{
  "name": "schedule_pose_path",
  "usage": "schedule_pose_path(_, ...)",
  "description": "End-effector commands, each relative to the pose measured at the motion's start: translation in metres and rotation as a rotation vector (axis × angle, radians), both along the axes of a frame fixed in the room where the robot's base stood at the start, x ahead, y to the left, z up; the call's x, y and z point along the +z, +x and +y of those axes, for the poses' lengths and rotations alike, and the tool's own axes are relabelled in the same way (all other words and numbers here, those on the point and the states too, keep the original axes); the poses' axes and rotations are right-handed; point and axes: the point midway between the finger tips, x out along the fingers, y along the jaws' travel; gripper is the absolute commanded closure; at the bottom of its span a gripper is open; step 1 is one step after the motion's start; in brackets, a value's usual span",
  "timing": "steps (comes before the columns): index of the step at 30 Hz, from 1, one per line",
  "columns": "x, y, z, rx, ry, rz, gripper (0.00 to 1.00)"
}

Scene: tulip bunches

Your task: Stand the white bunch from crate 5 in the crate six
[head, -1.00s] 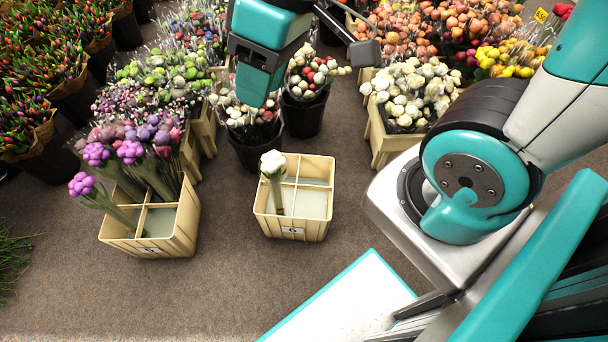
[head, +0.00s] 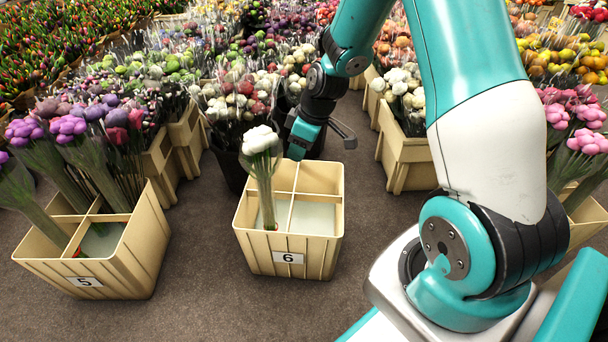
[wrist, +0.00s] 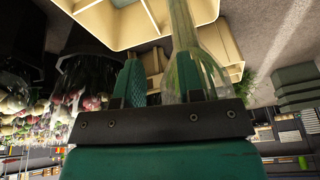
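The white bunch (head: 262,165) stands in the front left compartment of crate 6 (head: 290,254), nearly upright, its head above the rim. Crate 6's other compartments look empty. Crate 5 (head: 125,265) stands to the left with purple and pink bunches; its front right compartment is empty. My gripper (head: 297,146) is behind and to the right of the white bunch, at the back of crate 6. In the wrist view my gripper's fingers (wrist: 160,82) are apart with background showing between them. Wrapped stems (wrist: 186,45) overlap the right finger; whether they touch cannot be told.
Dark buckets and crates of flowers stand close behind crate 6. A crate of white flowers (head: 405,165) stands at the right, beyond my arm. Bare floor (head: 195,275) lies between crates 5 and 6.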

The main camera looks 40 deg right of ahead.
Motion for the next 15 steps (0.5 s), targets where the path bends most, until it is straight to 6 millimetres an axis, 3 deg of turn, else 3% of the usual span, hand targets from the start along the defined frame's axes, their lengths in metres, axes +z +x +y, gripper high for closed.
schedule_pose_path(1, -0.019, 0.005, -0.010, 0.030, 0.006, -0.011, 0.65)
schedule_pose_path(6, -0.048, 0.017, -0.028, 0.130, 0.014, -0.061, 0.65)
schedule_pose_path(15, -0.053, 0.020, -0.031, 0.159, 0.016, -0.076, 0.65)
